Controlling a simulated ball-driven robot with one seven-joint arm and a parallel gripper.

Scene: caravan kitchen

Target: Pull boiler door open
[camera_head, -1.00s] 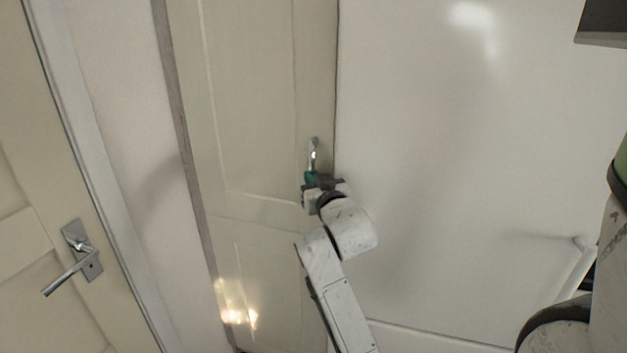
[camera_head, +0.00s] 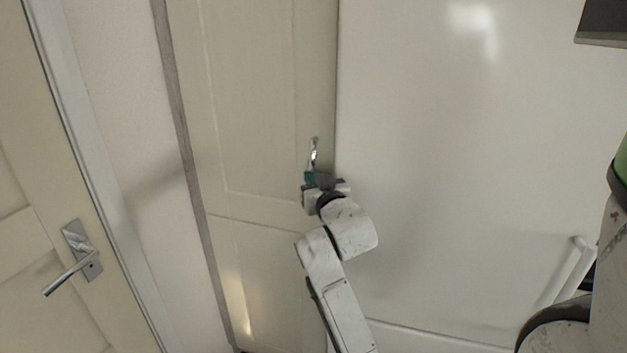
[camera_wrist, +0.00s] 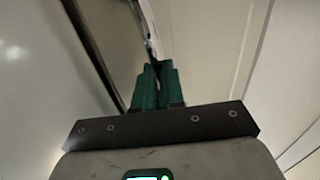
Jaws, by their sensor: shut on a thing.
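The boiler door (camera_head: 255,110) is a tall cream panelled door in the middle of the head view. It looks closed or nearly so; I cannot tell whether a small gap shows at its right edge. Its slim metal handle (camera_head: 314,150) stands upright near that right edge. My gripper (camera_head: 310,178) is at the lower end of the handle, its green fingers shut on it. In the wrist view the green fingertips (camera_wrist: 157,68) are together around the lower part of the handle (camera_wrist: 149,28). The fingers hide the gripped part.
A second cream door with a lever handle (camera_head: 75,262) is at the left, beyond a narrow wall strip (camera_head: 125,120). A smooth white panel (camera_head: 440,140) fills the right of the boiler door. A white bar handle (camera_head: 570,270) sits at the lower right.

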